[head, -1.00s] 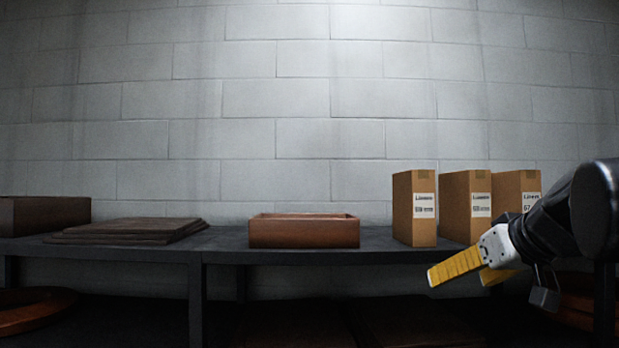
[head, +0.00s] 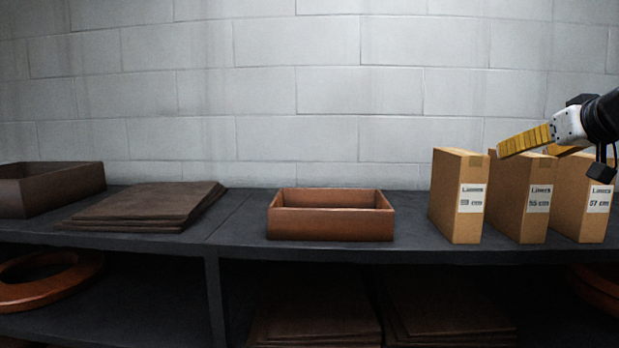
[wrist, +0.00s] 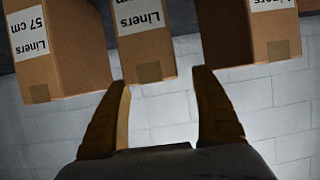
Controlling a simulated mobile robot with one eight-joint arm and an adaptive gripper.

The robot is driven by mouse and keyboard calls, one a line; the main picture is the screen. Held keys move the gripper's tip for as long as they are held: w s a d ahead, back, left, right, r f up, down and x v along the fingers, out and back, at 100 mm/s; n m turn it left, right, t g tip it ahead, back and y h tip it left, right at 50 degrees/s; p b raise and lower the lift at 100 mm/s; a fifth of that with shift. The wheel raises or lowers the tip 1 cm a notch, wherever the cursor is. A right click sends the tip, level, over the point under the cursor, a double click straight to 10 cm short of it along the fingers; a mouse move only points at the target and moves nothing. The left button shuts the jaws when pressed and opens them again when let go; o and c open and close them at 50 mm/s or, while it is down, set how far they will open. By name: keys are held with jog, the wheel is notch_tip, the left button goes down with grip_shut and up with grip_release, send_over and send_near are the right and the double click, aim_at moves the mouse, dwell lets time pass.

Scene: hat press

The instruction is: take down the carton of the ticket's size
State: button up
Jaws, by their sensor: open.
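Three tan cartons labelled "Liners" stand upright in a row on the dark shelf top (head: 240,222). The left carton (head: 447,205) has a blurred size that I cannot read for sure. The middle carton (head: 511,205) reads 55 cm. The right carton (head: 570,215) reads 57 cm; it also shows in the wrist view (wrist: 75,55). My gripper (head: 525,146), with yellow fingers, is open and empty, near the top of the middle carton. In the wrist view the middle carton (wrist: 148,50) lies just beyond and between the open fingertips (wrist: 163,78). No ticket is visible.
An open reddish-brown box (head: 331,226) stands left of the cartons. Flat brown sheets (head: 150,203) and a dark box (head: 50,190) lie further left. Wooden rings (head: 45,280) and more sheets (head: 320,315) sit on the lower shelf. A block wall stands behind.

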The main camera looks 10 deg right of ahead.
aim_at(527, 153)
jog(key=x, duration=0.1)
jog(key=p+x, duration=0.1)
jog(key=x, duration=0.2)
jog(key=shift+w+d+f, duration=0.2)
jog(key=shift+d, duration=0.1)
jog(key=shift+s+a+r, duration=0.1)
jog(key=shift+s+a, duration=0.05)
jog(key=shift+s, duration=0.1)
jog(key=shift+c, duration=1.3)
jog(key=c, duration=1.2)
jog(key=shift+c, duration=0.2)
